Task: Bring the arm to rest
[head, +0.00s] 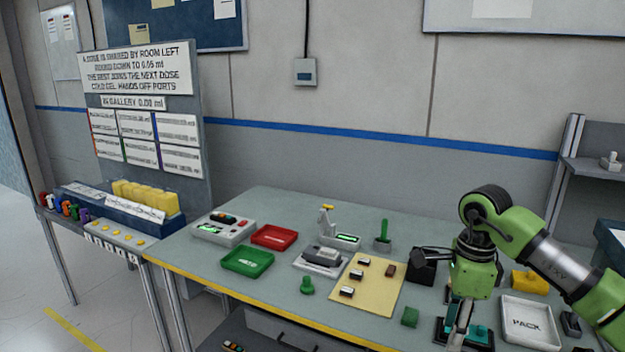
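My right arm comes in from the right edge, green and grey with black joints. It bends over the right part of the workbench (225,283). My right gripper (459,322) appears to hang below the green wrist, over the teal and dark item (480,334) near the front edge. Its fingers are small and partly merge with what lies behind, so I cannot tell if they are open or shut, or touching anything. My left arm and gripper are not in view.
Near the arm are a dark box (421,272), a yellow part (530,282) and a white PACK tray (529,322). A sign panel stands far left.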

